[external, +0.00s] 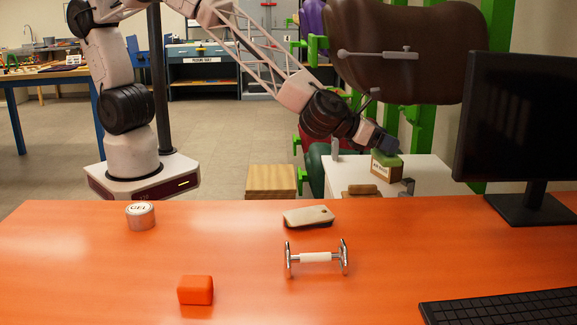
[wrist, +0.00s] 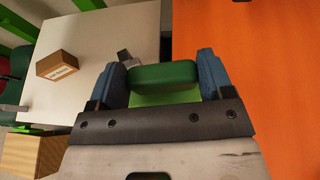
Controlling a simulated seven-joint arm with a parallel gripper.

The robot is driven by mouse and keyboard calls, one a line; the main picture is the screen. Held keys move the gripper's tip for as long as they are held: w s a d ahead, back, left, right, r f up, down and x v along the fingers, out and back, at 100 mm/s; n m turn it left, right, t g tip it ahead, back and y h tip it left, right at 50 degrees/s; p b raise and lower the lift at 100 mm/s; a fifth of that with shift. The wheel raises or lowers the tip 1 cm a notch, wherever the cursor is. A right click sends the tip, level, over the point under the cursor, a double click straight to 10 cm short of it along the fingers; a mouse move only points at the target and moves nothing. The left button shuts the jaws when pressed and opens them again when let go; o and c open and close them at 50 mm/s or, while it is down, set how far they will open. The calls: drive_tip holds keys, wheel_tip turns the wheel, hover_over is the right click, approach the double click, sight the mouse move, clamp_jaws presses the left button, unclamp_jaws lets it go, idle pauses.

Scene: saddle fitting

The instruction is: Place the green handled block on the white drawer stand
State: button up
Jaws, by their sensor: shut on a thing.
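I cannot tell whether the block touches the stand. The stand top also shows in the wrist view (wrist: 110,38).
A brown labelled box (wrist: 57,65) stands on the stand's far side. A grey fitting (external: 407,186) is close to the block. The orange table (external: 90,270) holds a monitor (external: 520,130), a tin (external: 140,216), a red block (external: 195,290) and a metal-ended bar (external: 316,257).

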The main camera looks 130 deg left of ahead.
drive_tip(key=s+a+f+n+g+y, duration=0.1)
drive_tip(key=s+a+f+n+g, duration=0.5)
drive_tip(key=s+a+f, duration=0.3)
drive_tip(key=s+a+f+n+g+y, duration=0.1)
drive_tip(key=s+a+f+n+g, duration=0.5)
drive_tip(key=s+a, duration=1.2)
wheel_tip(320, 180, down, 3)
drive_tip(key=shift+a+r+g, duration=0.1)
drive_tip(key=shift+a+g, duration=0.7)
drive_tip(key=shift+a, duration=0.2)
drive_tip(key=shift+s, duration=0.1)
drive_tip(key=shift+f, duration=3.35)
drive_tip(key=shift+f, duration=0.6)
drive_tip(key=o, duration=1)
drive_tip(key=shift+o, duration=0.2)
drive_tip(key=shift+d, duration=0.1)
